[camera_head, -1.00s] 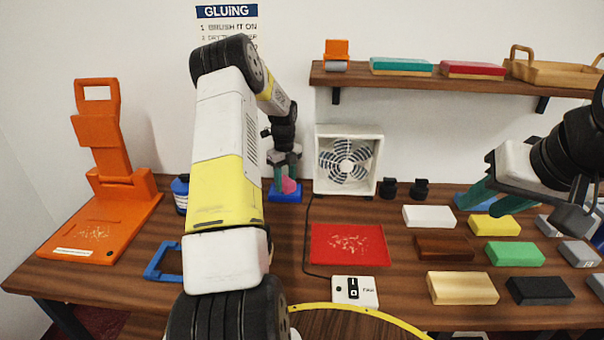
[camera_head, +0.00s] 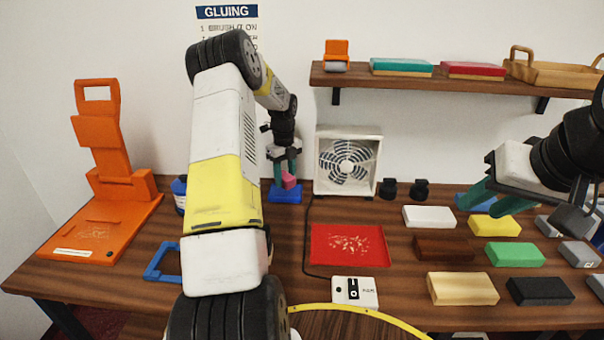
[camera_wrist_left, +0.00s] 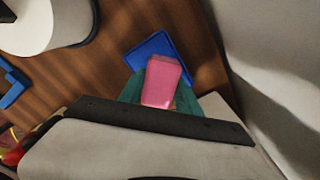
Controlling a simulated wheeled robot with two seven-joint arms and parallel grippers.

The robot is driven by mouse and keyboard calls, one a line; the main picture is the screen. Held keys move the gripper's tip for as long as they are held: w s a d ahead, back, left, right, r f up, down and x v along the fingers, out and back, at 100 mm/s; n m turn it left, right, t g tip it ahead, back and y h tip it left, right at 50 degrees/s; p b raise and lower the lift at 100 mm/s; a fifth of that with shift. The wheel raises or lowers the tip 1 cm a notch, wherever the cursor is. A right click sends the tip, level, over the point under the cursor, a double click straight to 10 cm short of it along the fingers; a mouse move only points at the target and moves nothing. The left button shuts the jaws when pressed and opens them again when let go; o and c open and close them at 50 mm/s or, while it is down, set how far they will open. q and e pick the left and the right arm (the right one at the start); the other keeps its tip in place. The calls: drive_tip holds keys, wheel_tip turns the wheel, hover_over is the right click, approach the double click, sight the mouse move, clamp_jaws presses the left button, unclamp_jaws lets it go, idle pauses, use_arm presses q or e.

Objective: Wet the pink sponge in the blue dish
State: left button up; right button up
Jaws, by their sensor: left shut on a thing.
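The pink sponge (camera_head: 289,181) is held between the green fingers of my left gripper (camera_head: 284,172), above the blue dish (camera_head: 287,194) at the back of the counter. In the left wrist view the pink sponge (camera_wrist_left: 161,82) sits between the fingers of my left gripper (camera_wrist_left: 158,90), with the blue dish (camera_wrist_left: 178,47) behind it. In the head view a gap cannot be clearly told between sponge and dish. My right gripper (camera_head: 492,203) is at the right, over the back of the blocks; its green fingers are apart and nothing shows between them.
A white fan (camera_head: 348,160) stands just right of the dish. A red tray (camera_head: 320,258) lies mid-counter. An orange stand (camera_head: 95,225) is at the left. Several coloured blocks (camera_head: 460,289) fill the right side. A shelf (camera_head: 450,83) hangs above.

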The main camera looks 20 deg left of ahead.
sight(285, 175)
use_arm(q)
drive_tip(key=shift+r, duration=2.45)
